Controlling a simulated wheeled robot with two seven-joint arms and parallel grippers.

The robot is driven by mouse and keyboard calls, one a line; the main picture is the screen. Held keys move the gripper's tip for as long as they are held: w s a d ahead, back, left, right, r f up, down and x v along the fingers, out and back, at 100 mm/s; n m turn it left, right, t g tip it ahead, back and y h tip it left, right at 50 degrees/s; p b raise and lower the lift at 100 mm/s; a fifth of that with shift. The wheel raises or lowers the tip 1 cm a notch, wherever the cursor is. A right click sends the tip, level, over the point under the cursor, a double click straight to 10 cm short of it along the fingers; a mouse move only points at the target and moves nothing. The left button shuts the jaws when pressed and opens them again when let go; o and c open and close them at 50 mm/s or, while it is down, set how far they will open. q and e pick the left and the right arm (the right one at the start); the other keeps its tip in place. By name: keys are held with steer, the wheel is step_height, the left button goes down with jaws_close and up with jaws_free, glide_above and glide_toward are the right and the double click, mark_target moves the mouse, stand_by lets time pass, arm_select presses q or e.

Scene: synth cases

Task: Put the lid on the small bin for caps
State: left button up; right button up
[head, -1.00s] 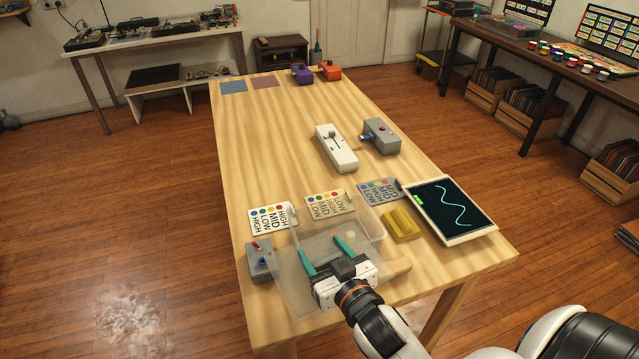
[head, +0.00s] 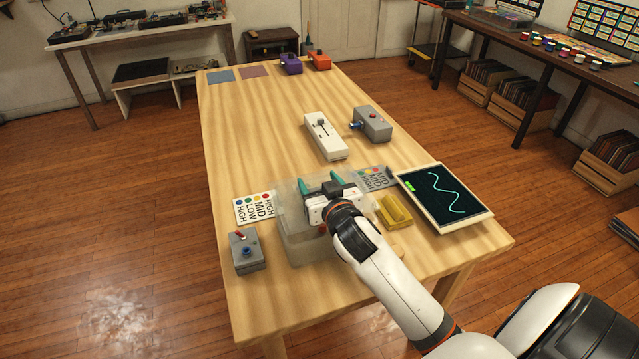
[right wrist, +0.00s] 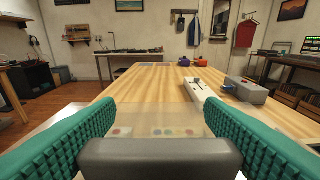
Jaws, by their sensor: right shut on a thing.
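My right gripper (head: 321,181) is shut on the clear, see-through lid (head: 290,205), above the front part of the table. In the right wrist view the lid (right wrist: 158,120) spans between the two teal fingers, and coloured dots show through it. The small bin (head: 305,250) is also see-through and stands on the table below and in front of the gripper, partly hidden by the gripper and wrist. The lid overlaps the bin's far side in the head view; I cannot tell whether they touch. My left gripper is not in view.
A grey switch box (head: 246,252) stands left of the bin. Label cards (head: 254,209) lie behind it. A yellow block (head: 394,211) and a screen (head: 445,200) are to the right. A white slider box (head: 325,137) and grey box (head: 371,124) stand farther back.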

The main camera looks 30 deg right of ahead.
steer(key=shift+f+b, duration=0.3)
steer(key=shift+f, duration=0.4)
steer(key=shift+s+f, duration=0.1)
steer(key=shift+f, duration=0.15)
steer(key=shift+p, duration=0.7)
stand_by(1.1)
steer(key=shift+f+b, duration=0.65)
steer(key=shift+f, duration=0.3)
steer(key=o, duration=1.2)
steer(key=shift+c, duration=0.2)
steer(key=v, duration=1.2)
